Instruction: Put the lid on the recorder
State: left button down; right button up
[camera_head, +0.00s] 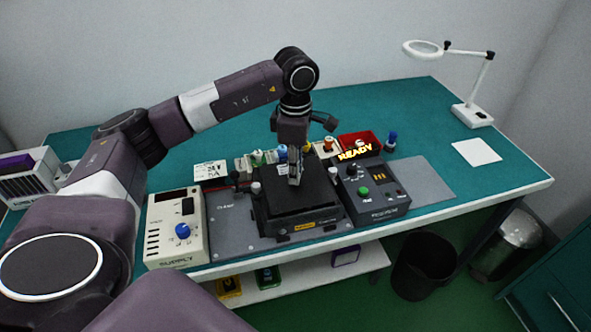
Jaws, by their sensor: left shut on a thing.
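A black, square, flat-topped lid (315,198) is in the middle of the bench. It is over a black box with a small yellow label on its front, which I take to be the recorder (285,235). My left gripper (295,180) points down at the middle of the lid and is shut on its grip, which the fingers mostly hide. The lid looks nearly level with the box top. I cannot tell whether it rests fully on it. My right gripper is not in view.
A beige supply unit (166,225) stands left of the recorder, and a dark control box (385,211) with a green button stands close on its right. Behind are several coloured connectors and a red bin (372,137). A magnifier lamp (472,115) stands at the far right. The right bench top is mostly clear.

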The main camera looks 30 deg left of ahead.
pick_arm(q)
jog(key=shift+f+b, duration=0.3)
jog(key=shift+f, duration=0.05)
dwell(0.3)
jog(key=shift+f, duration=0.15)
dwell(0.6)
dwell(0.4)
jog(key=c, duration=1.7)
grip_release()
jog(key=shift+c, duration=0.2)
jog(key=shift+r+p, duration=1.4)
jog(key=shift+r, duration=1.15)
